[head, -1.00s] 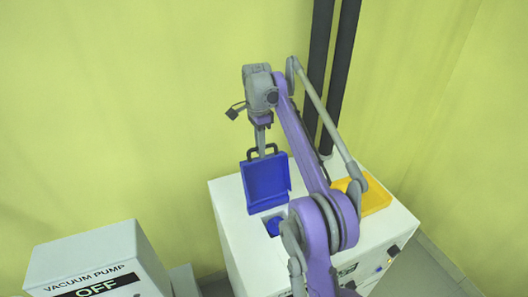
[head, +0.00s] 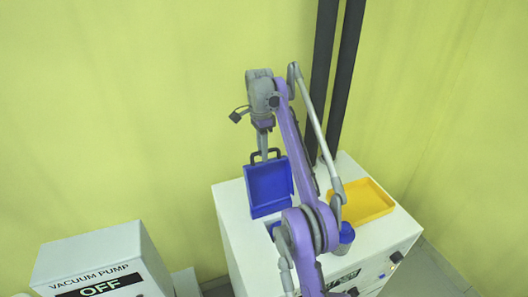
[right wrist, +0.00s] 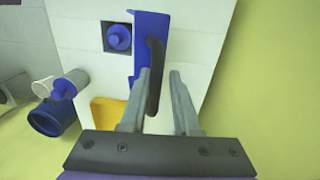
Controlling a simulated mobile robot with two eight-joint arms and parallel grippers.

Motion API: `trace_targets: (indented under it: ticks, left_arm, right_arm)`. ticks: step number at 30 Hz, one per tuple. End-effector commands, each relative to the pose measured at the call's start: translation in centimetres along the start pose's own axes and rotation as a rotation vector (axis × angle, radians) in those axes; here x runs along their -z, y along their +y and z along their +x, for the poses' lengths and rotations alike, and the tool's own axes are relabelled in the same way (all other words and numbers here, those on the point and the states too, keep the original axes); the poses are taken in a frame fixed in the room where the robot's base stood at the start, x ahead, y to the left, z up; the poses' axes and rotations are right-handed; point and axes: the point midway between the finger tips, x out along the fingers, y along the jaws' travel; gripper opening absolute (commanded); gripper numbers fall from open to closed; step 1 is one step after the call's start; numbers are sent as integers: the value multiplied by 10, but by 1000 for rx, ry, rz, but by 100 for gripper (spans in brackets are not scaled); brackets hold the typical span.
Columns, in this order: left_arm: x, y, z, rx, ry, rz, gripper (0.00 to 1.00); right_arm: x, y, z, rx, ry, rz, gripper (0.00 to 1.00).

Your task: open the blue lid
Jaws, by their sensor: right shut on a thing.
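The blue lid (head: 268,188) stands raised, close to upright, on the white cabinet's top. In the right wrist view the lid (right wrist: 150,25) is seen nearly edge-on, with its dark handle (right wrist: 156,75) between my fingers. My right gripper (head: 263,152) is at the handle on the lid's upper edge. In the right wrist view the gripper (right wrist: 160,74) is shut on this handle. A square opening with a round blue part (right wrist: 118,38) inside lies uncovered beside the lid. My left gripper is not in view.
The white cabinet (head: 240,235) also carries a yellow tray (head: 367,205) at right and a blue cylindrical part (head: 346,234). Two dark vertical posts (head: 345,90) stand behind it. A vacuum pump box marked OFF (head: 85,250) is at lower left.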

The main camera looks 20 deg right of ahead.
Motion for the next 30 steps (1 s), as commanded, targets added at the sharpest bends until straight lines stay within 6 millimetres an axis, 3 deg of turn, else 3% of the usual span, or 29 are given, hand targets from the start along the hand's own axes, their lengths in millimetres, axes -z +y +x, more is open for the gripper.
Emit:
trace_targets:
  ticks: [1, 12, 13, 16, 30]
  left_arm:
    - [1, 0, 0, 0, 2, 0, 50]
    - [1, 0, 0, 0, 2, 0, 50]
    - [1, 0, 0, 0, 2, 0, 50]
    - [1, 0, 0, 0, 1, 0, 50]
    - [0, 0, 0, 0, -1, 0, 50]
  right_arm:
    - [0, -8, 1, 26, 2, -2, 0]
    - [0, -8, 2, 26, 2, -3, 0]
    - [0, -8, 2, 26, 2, -3, 32]
    - [0, -8, 2, 27, 2, -3, 47]
    - [0, -8, 3, 25, 2, -2, 47]
